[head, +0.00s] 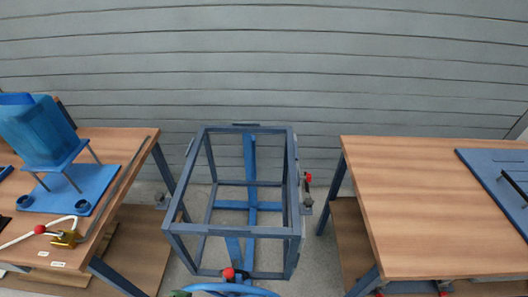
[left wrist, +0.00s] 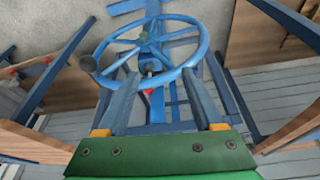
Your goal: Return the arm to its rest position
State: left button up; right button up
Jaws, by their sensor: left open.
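My left gripper (left wrist: 158,84) is open in the left wrist view, its two dark fingers spread apart beyond a green pad. Nothing is held between them. A blue handwheel (left wrist: 207,42) with spokes shows just beyond the fingertips; I cannot tell whether they touch it. In the head view the handwheel (head: 236,287) is cut off at the bottom edge, and only a small green piece shows beside it. My right gripper is in neither view.
A blue-grey open frame (head: 200,231) stands in the middle. A wooden table (head: 400,200) at right has a bare near side and a blue plate (head: 490,166).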

pick_arm(q)
notch_tip(320, 180, down, 10)
jog(key=s+a+f+g, duration=0.2)
jog(key=s+a+f, duration=0.1)
jog(key=s+f, duration=1.2)
jog(key=shift+s+a+f+g+y, duration=0.3)
jog(key=shift+f+g+y, duration=0.1)
jog(key=shift+f, duration=0.55)
dwell(0.3)
